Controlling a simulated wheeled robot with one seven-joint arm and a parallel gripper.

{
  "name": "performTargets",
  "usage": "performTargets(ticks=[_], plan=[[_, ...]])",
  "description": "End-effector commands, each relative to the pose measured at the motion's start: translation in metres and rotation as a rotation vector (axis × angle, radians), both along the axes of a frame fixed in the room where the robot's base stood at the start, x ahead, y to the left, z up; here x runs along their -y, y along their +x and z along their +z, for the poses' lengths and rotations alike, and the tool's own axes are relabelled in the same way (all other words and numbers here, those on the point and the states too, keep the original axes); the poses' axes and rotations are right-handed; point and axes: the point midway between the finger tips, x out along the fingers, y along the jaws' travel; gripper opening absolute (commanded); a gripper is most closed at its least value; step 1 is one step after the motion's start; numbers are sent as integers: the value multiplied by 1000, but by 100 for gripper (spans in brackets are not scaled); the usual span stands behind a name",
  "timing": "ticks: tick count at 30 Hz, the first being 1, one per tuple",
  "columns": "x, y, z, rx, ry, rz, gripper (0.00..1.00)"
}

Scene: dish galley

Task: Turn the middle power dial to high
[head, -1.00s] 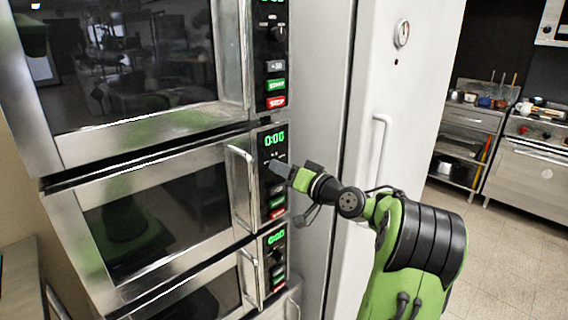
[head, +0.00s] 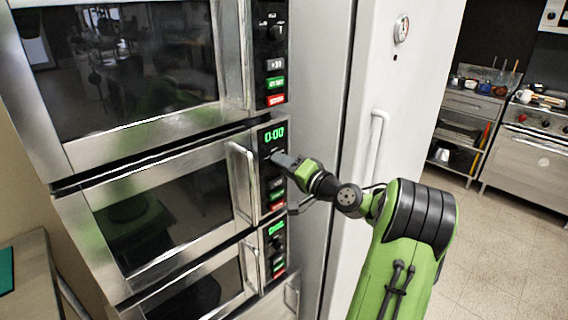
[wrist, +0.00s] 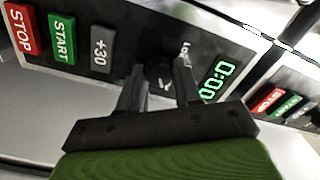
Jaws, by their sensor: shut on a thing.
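Three microwaves are stacked, and the middle microwave (head: 150,215) has a control panel with a green 0:00 display (head: 274,135). My gripper (head: 275,158) is at that panel, just below the display, and hides the dial in the head view. In the wrist view, the dark power dial (wrist: 160,72) sits between the two fingers of my gripper (wrist: 158,82), which are shut on it. The dial's pointer is mostly hidden, so its setting cannot be told. The +30 button (wrist: 101,50), green START button (wrist: 62,38) and red STOP button (wrist: 22,30) lie beside it.
The middle door's handle (head: 242,180) stands out just left of the panel. The upper microwave (head: 120,70) and lower microwave (head: 205,290) have similar panels. A tall white cabinet (head: 385,80) with a handle stands close on the right. Open floor (head: 510,240) lies further right.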

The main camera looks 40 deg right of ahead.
Motion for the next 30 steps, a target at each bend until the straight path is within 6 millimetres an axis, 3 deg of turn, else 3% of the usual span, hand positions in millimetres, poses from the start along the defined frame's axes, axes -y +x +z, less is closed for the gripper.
performTargets(ticks=[8,9,13,23,26,30], plan=[[0,0,-1,-1,2,0,3],[0,0,-1,-1,2,0,36],[0,0,-1,-1,1,0,56],[1,-4,-1,-1,0,-2,57],[3,-21,-1,-2,0,-7,57],[4,-61,-1,-1,1,-9,57]])
